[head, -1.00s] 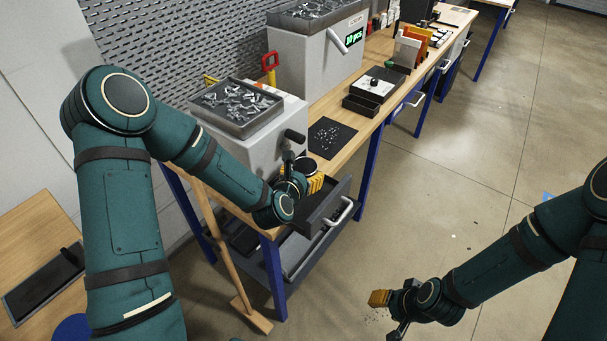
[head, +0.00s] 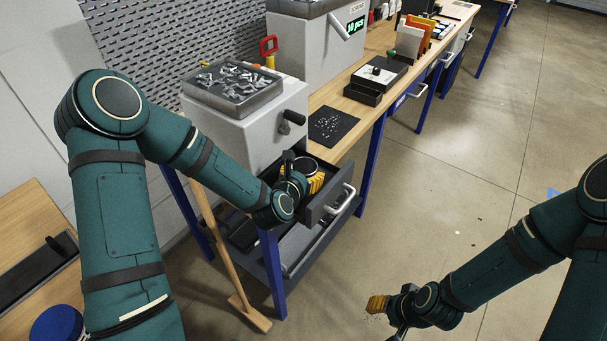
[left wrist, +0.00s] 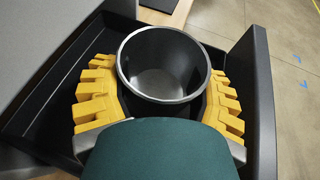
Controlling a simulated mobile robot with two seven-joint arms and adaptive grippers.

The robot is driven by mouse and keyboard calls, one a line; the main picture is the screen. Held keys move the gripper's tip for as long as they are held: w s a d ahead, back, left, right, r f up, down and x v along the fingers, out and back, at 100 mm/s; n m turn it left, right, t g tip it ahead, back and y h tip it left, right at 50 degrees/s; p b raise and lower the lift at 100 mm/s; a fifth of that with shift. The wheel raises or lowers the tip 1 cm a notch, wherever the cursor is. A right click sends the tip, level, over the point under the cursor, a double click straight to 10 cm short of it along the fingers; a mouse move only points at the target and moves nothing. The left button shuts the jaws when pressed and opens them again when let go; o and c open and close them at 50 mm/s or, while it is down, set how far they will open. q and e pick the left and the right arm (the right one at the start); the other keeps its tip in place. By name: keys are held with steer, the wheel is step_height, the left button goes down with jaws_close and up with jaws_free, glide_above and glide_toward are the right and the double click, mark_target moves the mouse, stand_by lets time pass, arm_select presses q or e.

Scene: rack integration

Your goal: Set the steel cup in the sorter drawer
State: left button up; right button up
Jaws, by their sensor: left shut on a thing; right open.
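My left gripper (head: 312,182) is shut on the steel cup (head: 306,166), with its yellow fingers on both sides of it. In the left wrist view the cup (left wrist: 163,64) stands upright and looks empty, between the fingers of the gripper (left wrist: 160,95). The open sorter drawer (head: 335,200) is under and around the gripper; its dark inner floor shows in the left wrist view (left wrist: 50,85). The cup is within the drawer's walls; whether its base touches the floor is hidden. My right gripper (head: 388,312) is open and empty over the floor at lower right.
The grey sorter (head: 235,135) carries a tray of metal parts (head: 232,82) and has a black knob (head: 292,118). A black mat with small bits (head: 332,124) lies on the bench. A wooden-handled tool (head: 222,255) leans by the bench.

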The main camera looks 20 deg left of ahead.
arm_select(q)
steer(key=o, duration=1.3)
steer(key=shift+v, duration=3.75)
